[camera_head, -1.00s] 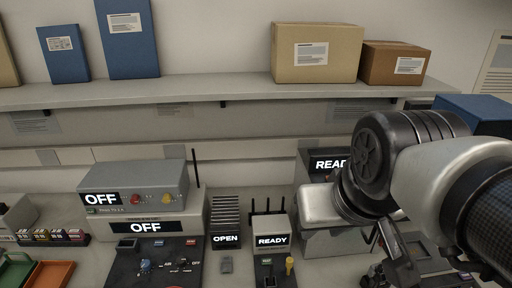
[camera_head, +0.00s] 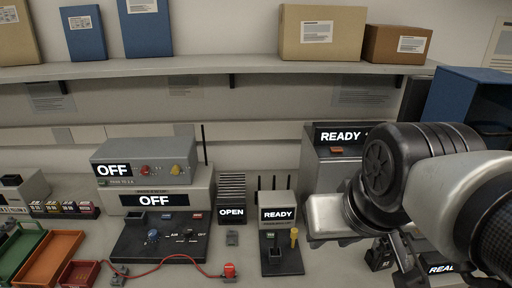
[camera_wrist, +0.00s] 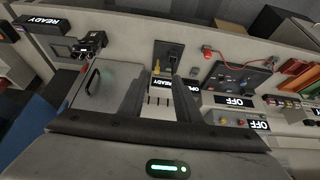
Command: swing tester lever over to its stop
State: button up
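My gripper (camera_wrist: 158,108) is open and empty, its two dark fingers apart in the wrist view; in the head view it is mostly hidden behind my arm. A small light box reading READY (camera_head: 278,214) stands on the bench, with a dark base in front. A yellow upright handle (camera_head: 294,237) rises from that base. It also shows in the wrist view (camera_wrist: 172,60), beyond the fingertips and apart from them. Another black mechanism (camera_wrist: 90,45) sits beside a second READY sign. I cannot tell for certain which of these is the tester lever.
A grey cabinet reading READY (camera_head: 335,165) stands right of centre, partly behind my arm. A grey stack reading OFF (camera_head: 154,200) and a black control panel (camera_head: 160,240) are at left. A red cable (camera_head: 175,258) crosses the bench. Coloured trays (camera_head: 50,258) lie far left. A shelf (camera_head: 200,72) runs above.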

jog(key=shift+w+r, duration=0.15)
jog(key=c, duration=0.6)
jog(key=w+n, duration=0.1)
jog(key=w, duration=0.2)
jog(key=w+r+n+g, duration=0.1)
jog(key=w, duration=0.2)
jog(key=w+a+r+n+g+p, duration=0.1)
jog(key=w, duration=0.2)
jog(key=shift+a+r+h, duration=0.1)
jog(key=shift+h, duration=0.2)
grip_shut()
jog(key=w+a+f+n+g+h+p, duration=0.1)
jog(key=w+a+f+n+g, duration=0.1)
jog(key=w+f, duration=0.6)
jog(key=w+a+f+n+g+p, duration=0.1)
jog(key=w+a+f+n+g, duration=0.2)
jog(key=w+a+f+n, duration=0.2)
jog(key=w+f+n, duration=0.1)
jog(key=w+f, duration=0.2)
jog(key=w, duration=0.4)
jog(key=shift+h, duration=0.4)
